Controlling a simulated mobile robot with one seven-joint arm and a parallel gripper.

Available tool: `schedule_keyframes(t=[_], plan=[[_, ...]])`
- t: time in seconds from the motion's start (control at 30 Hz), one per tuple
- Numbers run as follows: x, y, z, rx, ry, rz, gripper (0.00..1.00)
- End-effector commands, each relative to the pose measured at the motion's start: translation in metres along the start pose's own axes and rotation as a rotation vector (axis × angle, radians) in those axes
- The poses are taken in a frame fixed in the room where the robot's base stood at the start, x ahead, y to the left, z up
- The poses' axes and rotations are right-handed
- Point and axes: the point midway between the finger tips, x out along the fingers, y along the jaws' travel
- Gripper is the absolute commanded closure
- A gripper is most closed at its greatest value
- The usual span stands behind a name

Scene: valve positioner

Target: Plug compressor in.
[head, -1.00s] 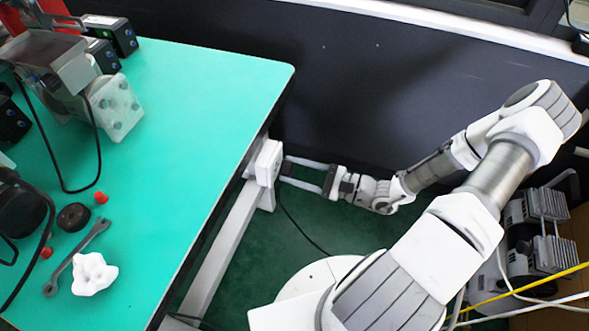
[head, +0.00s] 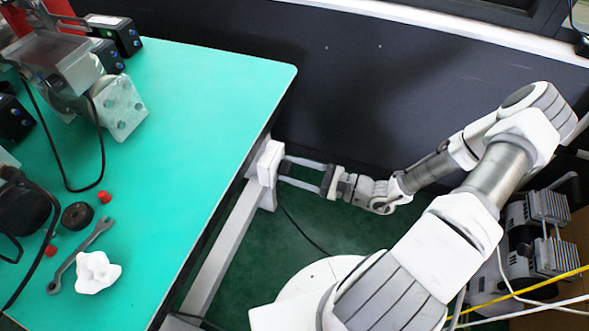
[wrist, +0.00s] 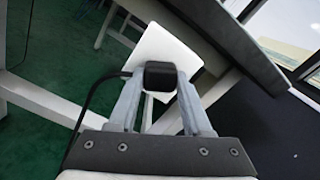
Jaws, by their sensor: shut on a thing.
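My gripper (head: 285,172) is at the white socket box (head: 269,163) on the table's frame, beside the right edge of the table. In the wrist view my gripper (wrist: 160,88) is shut on a black plug (wrist: 160,74), one finger on each side. The plug is up against or just in front of the white box (wrist: 172,48); I cannot tell whether its pins are in. A black cable (wrist: 92,96) runs from the plug to the left and down. The compressor (head: 540,232), grey and black, stands on the floor at the right, partly behind my arm.
The green-topped table (head: 215,120) fills the left side. It carries a wrench (head: 78,258), a white knob-like part (head: 97,272), small red caps and valve equipment (head: 72,65). A dark wall (head: 400,75) stands behind my arm. Yellow and white cables hang at lower right.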

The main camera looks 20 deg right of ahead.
Motion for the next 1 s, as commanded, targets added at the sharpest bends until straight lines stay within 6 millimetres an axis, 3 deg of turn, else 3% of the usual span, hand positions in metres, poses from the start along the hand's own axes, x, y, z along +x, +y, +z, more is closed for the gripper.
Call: schedule_keyframes(t=[0.17,0.2,0.37,0.83,1.0], plan=[[0.003,0.0,0.0,0.0,0.0,0.0,1.0],[0.003,0.0,0.0,0.0,0.0,-0.001,0.44],[0.003,0.0,0.0,0.0,0.0,0.0,0.16],[0.001,0.0,0.0,0.0,0.0,-0.001,0.16],[-0.018,-0.002,0.0,-0.002,0.004,-0.002,0.16]])
